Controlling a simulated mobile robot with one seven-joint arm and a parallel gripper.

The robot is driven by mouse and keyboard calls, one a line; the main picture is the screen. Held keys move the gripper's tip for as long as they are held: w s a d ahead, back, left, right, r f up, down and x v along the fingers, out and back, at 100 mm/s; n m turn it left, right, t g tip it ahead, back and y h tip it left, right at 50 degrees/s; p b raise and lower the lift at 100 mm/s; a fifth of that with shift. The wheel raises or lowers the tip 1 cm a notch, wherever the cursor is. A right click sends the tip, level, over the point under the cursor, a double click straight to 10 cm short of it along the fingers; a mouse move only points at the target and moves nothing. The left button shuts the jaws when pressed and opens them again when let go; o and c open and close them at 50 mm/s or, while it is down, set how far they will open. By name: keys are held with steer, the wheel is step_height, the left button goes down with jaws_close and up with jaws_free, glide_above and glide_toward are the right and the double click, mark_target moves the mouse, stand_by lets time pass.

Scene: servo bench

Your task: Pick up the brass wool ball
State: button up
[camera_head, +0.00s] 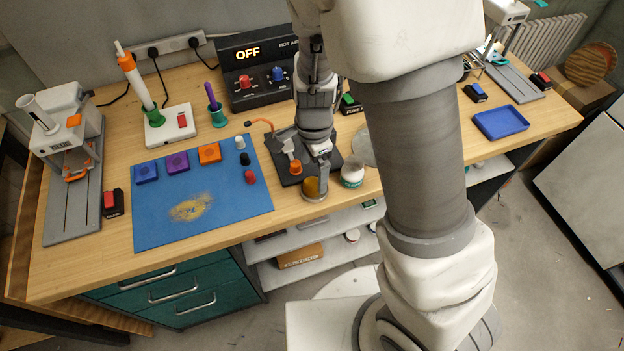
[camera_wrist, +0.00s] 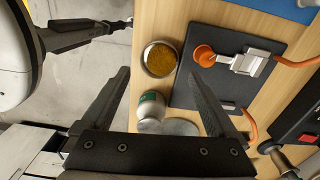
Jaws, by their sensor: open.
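The brass wool ball (camera_wrist: 159,59) is a rough golden-brown mass sitting in a round metal cup (camera_wrist: 146,69) near the bench's front edge. In the head view the ball (camera_head: 310,187) is partly hidden by my gripper (camera_head: 322,180), which hangs over the cup from behind. In the wrist view my gripper (camera_wrist: 161,74) has its two dark fingers spread wide, with nothing between them. The ball appears just beyond the fingertips, between them in the picture. The exact height gap is hard to tell.
A white jar with a green label (camera_wrist: 151,111) stands close beside the cup. A dark pad (camera_wrist: 222,84) holds an orange-tipped tool (camera_wrist: 205,56) on the other side. A blue mat (camera_head: 160,225) with small blocks lies to the left. The bench edge drops to shelves in front.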

mark_target(313, 183)
step_height(313, 183, down, 5)
steer(key=shift+w+a+f, duration=0.1)
stand_by(0.3)
steer(key=c, duration=1.4)
